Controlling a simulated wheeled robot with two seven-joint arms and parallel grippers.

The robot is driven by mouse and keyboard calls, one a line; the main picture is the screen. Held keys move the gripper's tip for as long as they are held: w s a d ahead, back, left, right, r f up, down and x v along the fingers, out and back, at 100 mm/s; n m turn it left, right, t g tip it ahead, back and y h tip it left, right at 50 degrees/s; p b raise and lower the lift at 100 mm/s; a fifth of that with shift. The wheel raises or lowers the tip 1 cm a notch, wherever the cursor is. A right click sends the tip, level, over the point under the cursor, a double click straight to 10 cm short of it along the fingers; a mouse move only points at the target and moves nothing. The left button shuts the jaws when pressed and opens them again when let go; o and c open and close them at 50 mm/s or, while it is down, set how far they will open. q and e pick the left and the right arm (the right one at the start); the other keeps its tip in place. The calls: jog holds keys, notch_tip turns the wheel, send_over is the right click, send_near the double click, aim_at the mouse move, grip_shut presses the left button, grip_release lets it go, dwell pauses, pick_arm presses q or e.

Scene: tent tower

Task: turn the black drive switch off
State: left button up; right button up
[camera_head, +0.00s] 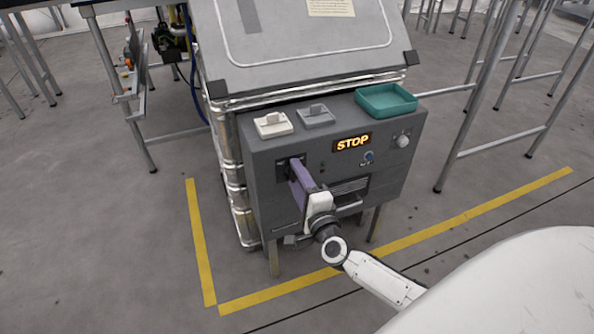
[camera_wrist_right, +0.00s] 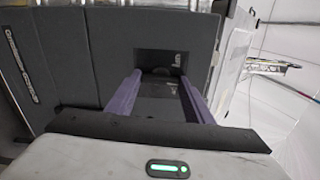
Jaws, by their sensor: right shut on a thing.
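The grey control box (camera_head: 340,140) stands at the middle of the head view with a lit STOP sign (camera_head: 352,142) on its front. My right gripper (camera_head: 297,168) reaches to the upper left of this front with its purple fingers. In the right wrist view, the fingers (camera_wrist_right: 160,88) stand on either side of the black drive switch (camera_wrist_right: 160,84), a dark shape in front of a dark plate, and are shut on it. In the head view the fingers and hand hide most of the switch, and its setting cannot be read. My left gripper is not in view.
A teal tray (camera_head: 386,100), a white block-like part (camera_head: 273,124) and a grey one (camera_head: 316,116) sit on top of the box. A blue knob (camera_head: 369,156) and a pale round knob (camera_head: 403,141) are at its right. Yellow floor lines (camera_head: 400,242) surround it.

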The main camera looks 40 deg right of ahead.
jog(key=n+p, duration=0.3)
jog(key=n, duration=0.2)
jog(key=shift+a+r+n, duration=0.1)
jog(key=shift+n, duration=0.2)
jog(key=n+p, duration=0.1)
jog(key=n, duration=0.2)
jog(key=shift+p, duration=0.3)
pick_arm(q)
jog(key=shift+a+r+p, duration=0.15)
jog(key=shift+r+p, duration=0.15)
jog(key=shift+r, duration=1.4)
pick_arm(e)
jog(key=shift+n, duration=0.7)
jog(key=o, duration=1)
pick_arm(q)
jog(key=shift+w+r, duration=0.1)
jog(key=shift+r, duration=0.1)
pick_arm(e)
jog(key=shift+o, duration=0.2)
jog(key=shift+s, duration=0.1)
